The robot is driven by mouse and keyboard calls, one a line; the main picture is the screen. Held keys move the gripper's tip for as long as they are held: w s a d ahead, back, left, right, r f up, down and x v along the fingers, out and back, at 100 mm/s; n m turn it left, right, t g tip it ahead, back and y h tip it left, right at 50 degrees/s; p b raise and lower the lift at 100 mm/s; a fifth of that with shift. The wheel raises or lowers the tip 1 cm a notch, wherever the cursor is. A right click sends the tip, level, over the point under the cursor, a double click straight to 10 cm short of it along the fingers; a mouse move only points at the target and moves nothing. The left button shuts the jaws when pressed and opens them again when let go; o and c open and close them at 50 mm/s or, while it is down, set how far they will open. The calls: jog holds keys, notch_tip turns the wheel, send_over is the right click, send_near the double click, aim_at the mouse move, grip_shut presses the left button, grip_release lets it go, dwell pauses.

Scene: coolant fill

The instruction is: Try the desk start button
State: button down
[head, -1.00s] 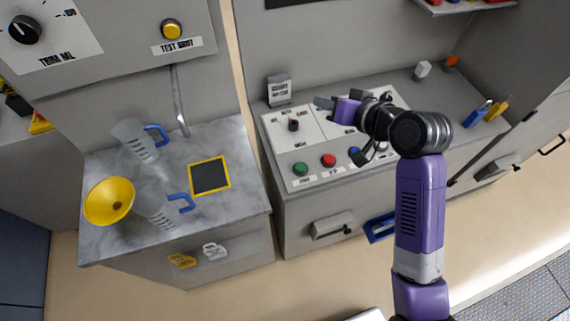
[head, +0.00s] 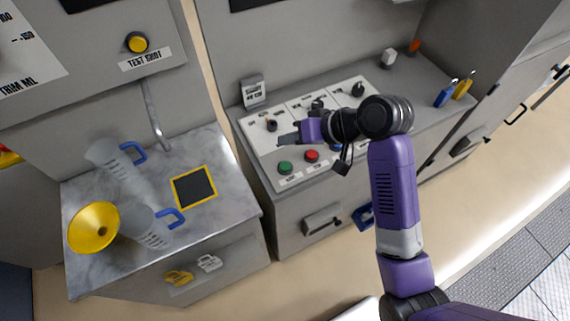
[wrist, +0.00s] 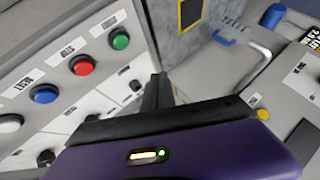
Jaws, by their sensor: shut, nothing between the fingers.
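The desk panel (head: 262,149) is a white board with knobs and a row of round buttons along its front. The green button (head: 285,168) is at the left end of the row, with the red button (head: 311,156) beside it. The wrist view shows the green button (wrist: 120,39), the red button (wrist: 82,65) and a blue button (wrist: 44,93) with small labels. My gripper (head: 288,139) is shut and empty above the panel, behind the green button in the head view. In the wrist view its fingers (wrist: 158,92) are apart from the green button.
A marble counter (head: 225,225) to the left holds clear jugs with blue handles, a yellow funnel (head: 93,228) and a yellow-edged black pad (head: 194,187). A small sign (head: 253,92) stands behind the panel. Blue and yellow items (head: 446,96) lie at the desk's right.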

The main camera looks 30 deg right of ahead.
jog(key=b, duration=0.5)
send_over(289, 167)
notch_tip(289, 167, down, 6)
jog(key=shift+f+b, duration=0.6)
jog(key=shift+f, duration=0.6)
jog(key=shift+f, duration=0.1)
dwell(0.8)
jog(key=shift+f, duration=0.35)
jog(key=shift+f, duration=0.5)
dwell(0.9)
jog(key=shift+r, duration=0.1)
jog(key=shift+r+p, duration=0.85)
jog(key=shift+p, duration=0.1)
jog(key=shift+r+p, duration=2.25)
jog(key=shift+r, duration=0.25)
